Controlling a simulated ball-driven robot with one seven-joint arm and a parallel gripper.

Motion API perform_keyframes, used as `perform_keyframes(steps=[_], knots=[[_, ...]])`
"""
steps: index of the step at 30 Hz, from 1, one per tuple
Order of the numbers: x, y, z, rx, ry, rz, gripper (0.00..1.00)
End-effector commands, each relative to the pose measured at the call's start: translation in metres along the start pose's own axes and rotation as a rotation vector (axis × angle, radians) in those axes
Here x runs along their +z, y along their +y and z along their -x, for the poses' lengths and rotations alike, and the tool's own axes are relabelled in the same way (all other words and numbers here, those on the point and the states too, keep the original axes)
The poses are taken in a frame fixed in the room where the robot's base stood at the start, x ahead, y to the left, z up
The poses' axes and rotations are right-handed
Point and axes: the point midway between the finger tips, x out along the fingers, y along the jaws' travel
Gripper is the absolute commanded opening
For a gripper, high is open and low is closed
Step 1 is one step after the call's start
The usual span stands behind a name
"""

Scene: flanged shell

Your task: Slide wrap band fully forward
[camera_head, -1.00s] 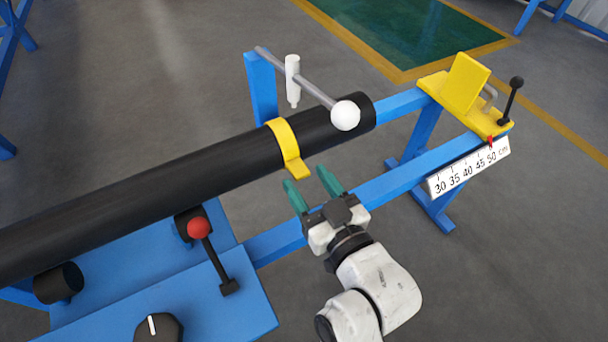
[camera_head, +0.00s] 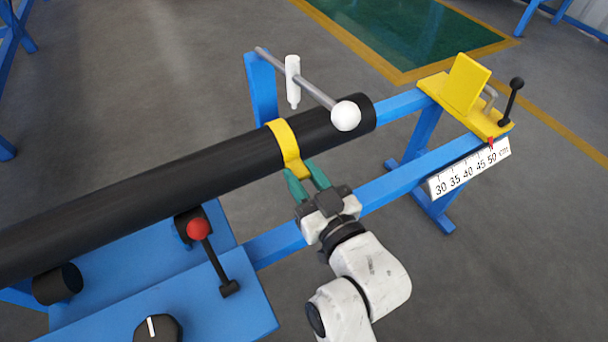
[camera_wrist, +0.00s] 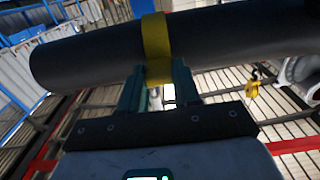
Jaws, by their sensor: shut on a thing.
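The yellow wrap band (camera_head: 283,132) sits around the black pipe (camera_head: 200,165), a short way back from the pipe's right end. Its tab points down toward my gripper (camera_head: 307,175). My gripper's green fingers are shut on the band's tab. In the wrist view the band (camera_wrist: 157,38) crosses the black pipe (camera_wrist: 95,58), and its tab lies between my fingertips (camera_wrist: 159,75).
A rod with a white ball (camera_head: 345,115) passes close to the pipe's right end. A yellow stop (camera_head: 465,90) and a centimetre scale (camera_head: 468,170) are on the blue frame to the right. A red-knobbed lever (camera_head: 199,230) stands left of my arm.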

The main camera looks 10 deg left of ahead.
Motion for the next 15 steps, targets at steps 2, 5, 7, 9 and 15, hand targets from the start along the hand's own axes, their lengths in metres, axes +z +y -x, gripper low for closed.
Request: perform_keyframes(steps=[2,5,7,9,15], knots=[[0.0,0.0,0.0001,0.0,0.0,0.0,0.08],[0.0001,0.0,0.0001,0.0,0.0,0.0,0.0],[0.0001,0.0,0.0001,0.0,0.0,0.0,0.0],[0.0001,0.0,0.0001,0.0,0.0,0.0,0.0],[0.0003,0.0018,0.0001,0.0,0.0,0.0,0.0]])
